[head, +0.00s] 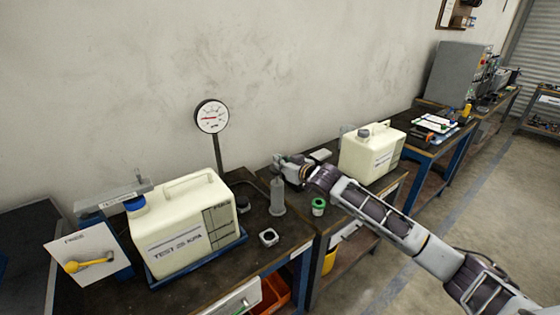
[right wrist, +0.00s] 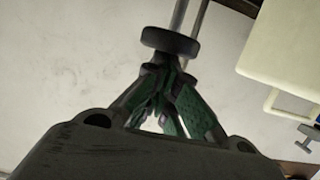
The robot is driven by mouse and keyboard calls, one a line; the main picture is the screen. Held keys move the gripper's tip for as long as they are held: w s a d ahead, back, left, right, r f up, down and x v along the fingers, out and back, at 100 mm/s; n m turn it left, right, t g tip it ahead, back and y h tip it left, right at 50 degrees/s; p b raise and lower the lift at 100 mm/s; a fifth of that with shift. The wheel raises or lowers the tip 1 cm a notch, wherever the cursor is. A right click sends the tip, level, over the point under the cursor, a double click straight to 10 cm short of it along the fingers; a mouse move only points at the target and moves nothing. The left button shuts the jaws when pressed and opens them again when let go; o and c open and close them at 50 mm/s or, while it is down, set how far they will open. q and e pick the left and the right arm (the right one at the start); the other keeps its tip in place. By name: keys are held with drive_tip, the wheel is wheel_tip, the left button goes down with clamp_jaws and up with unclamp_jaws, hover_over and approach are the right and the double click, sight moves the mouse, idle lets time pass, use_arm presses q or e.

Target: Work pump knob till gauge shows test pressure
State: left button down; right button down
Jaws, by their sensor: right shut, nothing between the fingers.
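The pressure gauge (head: 212,117) stands on a dark post behind the cream tank (head: 190,225), which is marked TEST 25 KPA. Its red needle lies toward the left of the dial; the scale is too small to read. The grey pump cylinder (head: 278,199) stands upright on the bench right of the tank. My right gripper (head: 279,160) is shut and empty over the pump top. In the right wrist view a dark round pump knob (right wrist: 169,41) sits just past the closed fingertips (right wrist: 160,68). Whether they touch cannot be told. My left gripper is out of view.
A second cream tank (head: 370,152) stands right of the pump, near my right arm. A white card (head: 80,248) with a yellow tool (head: 88,263) is at left.

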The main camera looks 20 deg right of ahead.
sight(282, 174)
wheel_tip(282, 174, down, 4)
drive_tip(key=shift+r, duration=0.15)
drive_tip(key=shift+f, duration=0.4)
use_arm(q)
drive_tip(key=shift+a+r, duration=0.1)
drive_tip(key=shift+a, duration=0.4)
use_arm(e)
drive_tip(key=shift+f, duration=0.1)
